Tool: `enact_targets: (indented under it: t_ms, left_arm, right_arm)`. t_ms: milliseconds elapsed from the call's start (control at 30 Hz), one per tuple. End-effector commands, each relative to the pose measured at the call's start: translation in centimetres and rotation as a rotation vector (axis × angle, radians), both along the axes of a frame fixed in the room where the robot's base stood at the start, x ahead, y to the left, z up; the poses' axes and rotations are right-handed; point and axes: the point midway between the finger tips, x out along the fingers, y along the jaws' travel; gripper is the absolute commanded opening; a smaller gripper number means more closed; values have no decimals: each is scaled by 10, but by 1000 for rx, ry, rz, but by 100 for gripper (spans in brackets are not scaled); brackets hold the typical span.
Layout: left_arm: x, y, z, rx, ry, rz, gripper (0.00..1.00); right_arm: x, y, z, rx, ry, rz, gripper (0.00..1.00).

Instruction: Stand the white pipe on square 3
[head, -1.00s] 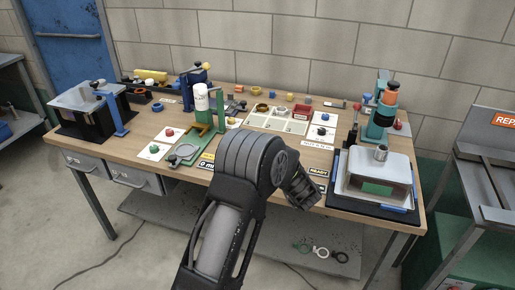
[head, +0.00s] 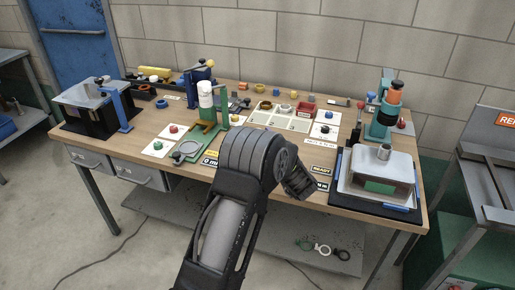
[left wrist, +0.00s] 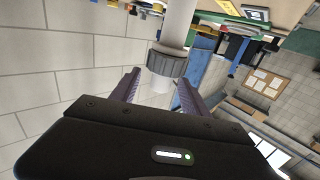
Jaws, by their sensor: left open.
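In the left wrist view a white pipe (left wrist: 176,22) with a dark grey collar (left wrist: 167,62) runs down from the top edge, and its end lies in line with the gap between my fingers. My left gripper (left wrist: 159,78) is open there; no finger is seen pressed on the pipe. In the head view a white upright cylinder (head: 206,97) stands on a green holder (head: 207,117) left of the middle; it looks like the same pipe. Pale squares (head: 281,121) lie on the bench at centre; their numbers are unreadable.
A black box with a blue clamp (head: 119,106) stands at the left. A green press with an orange part (head: 394,95) and a machine with a pale cover (head: 374,165) stand at the right. Several small coloured parts sit along the back. My arm hides the front middle.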

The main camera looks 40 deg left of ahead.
Motion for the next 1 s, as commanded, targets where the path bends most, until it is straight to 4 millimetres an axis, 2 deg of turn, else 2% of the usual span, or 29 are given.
enact_targets:
  t_ms: [200,333,1000]
  left_arm:
    - [9,28,7,1,0,3,54]
    - [17,42,4,0,0,2,54]
    - [19,45,3,0,0,1,53]
  right_arm:
    - [-1,0,16,-1,2,0,36]
    - [-1,0,17,-2,4,-1,36]
    - [-2,-1,16,-2,5,0,36]
